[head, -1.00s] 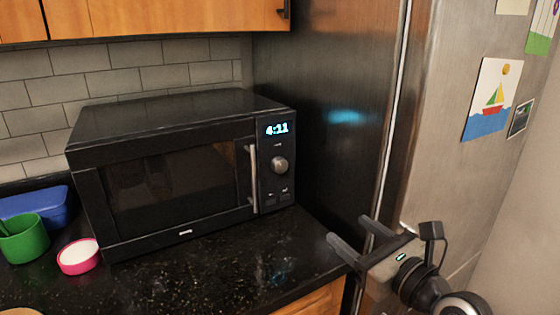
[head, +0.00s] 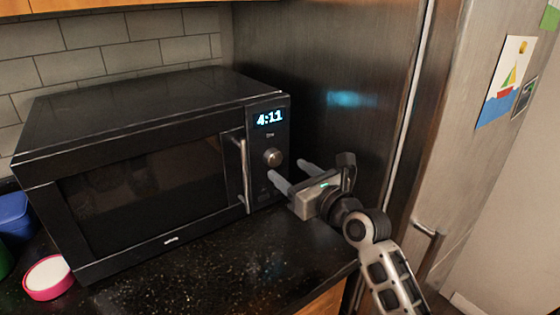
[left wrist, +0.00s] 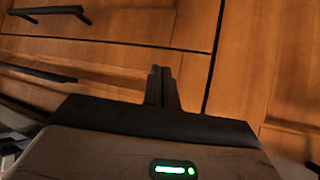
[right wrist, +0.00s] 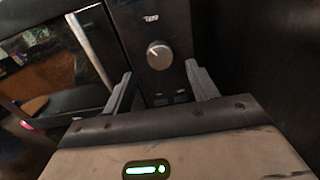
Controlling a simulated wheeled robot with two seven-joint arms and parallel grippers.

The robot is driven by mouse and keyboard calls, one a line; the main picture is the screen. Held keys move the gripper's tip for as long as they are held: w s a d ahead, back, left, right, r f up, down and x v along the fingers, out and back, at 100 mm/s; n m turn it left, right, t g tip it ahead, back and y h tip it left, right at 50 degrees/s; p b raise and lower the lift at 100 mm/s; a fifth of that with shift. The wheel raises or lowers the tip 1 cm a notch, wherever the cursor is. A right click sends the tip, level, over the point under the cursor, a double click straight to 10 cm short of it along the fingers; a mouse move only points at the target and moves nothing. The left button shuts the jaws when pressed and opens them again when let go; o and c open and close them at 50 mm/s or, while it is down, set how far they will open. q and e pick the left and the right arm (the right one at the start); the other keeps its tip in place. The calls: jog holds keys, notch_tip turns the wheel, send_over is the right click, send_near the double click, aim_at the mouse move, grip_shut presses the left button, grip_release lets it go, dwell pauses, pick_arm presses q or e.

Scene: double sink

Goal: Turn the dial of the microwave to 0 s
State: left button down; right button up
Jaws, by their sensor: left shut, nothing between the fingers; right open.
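The black microwave (head: 140,170) stands on the counter with its door closed. Its display (head: 270,118) reads 4:11. The round silver dial (head: 273,157) sits below the display on the control panel; it also shows in the right wrist view (right wrist: 159,54), beyond and between the fingers. My right gripper (head: 290,170) is open and empty, close in front of the panel, just below and right of the dial. I cannot tell whether a finger touches the panel. My left gripper (left wrist: 162,72) is shut and empty in front of wooden cabinet fronts; it is outside the head view.
The vertical door handle (head: 243,170) is just left of the panel. A steel fridge (head: 330,70) stands close on the right. A pink bowl (head: 48,278) and a blue container (head: 14,215) are at the left. The dark counter (head: 230,260) is clear in front of the microwave.

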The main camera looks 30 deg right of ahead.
aim_at(276, 161)
jog(key=shift+w+a, duration=0.15)
jog(key=shift+w, duration=1.05)
jog(key=shift+w+a, duration=0.15)
jog(key=shift+w, duration=1)
jog(key=c, duration=1)
jog(key=shift+n, duration=0.4)
